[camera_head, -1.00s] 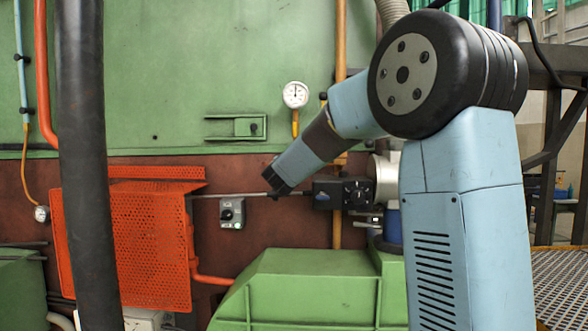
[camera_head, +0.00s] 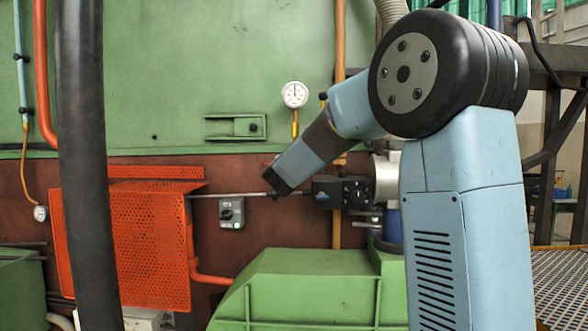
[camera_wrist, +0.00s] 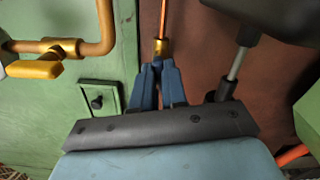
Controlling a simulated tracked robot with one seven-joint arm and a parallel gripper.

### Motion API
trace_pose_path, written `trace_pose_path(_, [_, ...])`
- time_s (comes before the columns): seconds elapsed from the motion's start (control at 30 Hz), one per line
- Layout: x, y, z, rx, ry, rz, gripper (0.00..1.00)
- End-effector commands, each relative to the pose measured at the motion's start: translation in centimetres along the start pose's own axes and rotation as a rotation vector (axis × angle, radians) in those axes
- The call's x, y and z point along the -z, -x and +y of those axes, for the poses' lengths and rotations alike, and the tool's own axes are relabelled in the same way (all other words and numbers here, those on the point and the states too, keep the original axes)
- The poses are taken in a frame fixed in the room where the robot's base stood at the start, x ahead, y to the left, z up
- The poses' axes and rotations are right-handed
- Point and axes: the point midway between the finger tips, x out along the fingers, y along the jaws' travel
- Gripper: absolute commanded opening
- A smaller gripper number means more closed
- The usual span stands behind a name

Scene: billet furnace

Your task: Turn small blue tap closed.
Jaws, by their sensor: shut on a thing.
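My gripper (camera_wrist: 158,72) is shut, its blue fingers closing together just below a brass fitting in the wrist view. The small blue tap is between the fingertips and mostly hidden; I cannot clearly tell its blue from that of the fingers. A brass fitting (camera_wrist: 161,47) with a thin orange pipe (camera_wrist: 164,15) stands just beyond the fingertips. In the head view my wrist reaches down and left toward the dark red wall, and the fingertips are hidden behind it.
A yellow tap handle (camera_wrist: 35,68) on a copper pipe is left of the fingers. A green plate with a black knob (camera_wrist: 97,103) is close by. A black box (camera_head: 342,191) with a rod, a gauge (camera_head: 295,94) and an orange mesh guard (camera_head: 140,245) surround the arm.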

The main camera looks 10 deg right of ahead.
Motion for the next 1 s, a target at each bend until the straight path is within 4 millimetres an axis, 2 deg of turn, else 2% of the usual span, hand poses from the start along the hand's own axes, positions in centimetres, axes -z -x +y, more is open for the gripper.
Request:
trace_pose_path(0.03, [-0.40, -0.16, -0.62, 0.010, -0.033, -0.007, 0.00])
trace_pose_path(0.4, [-0.33, -0.18, -0.81, 0.011, -0.231, -0.007, 0.00])
trace_pose_path(1.0, [-0.22, -0.17, -0.95, 0.013, -0.283, -0.006, 0.00])
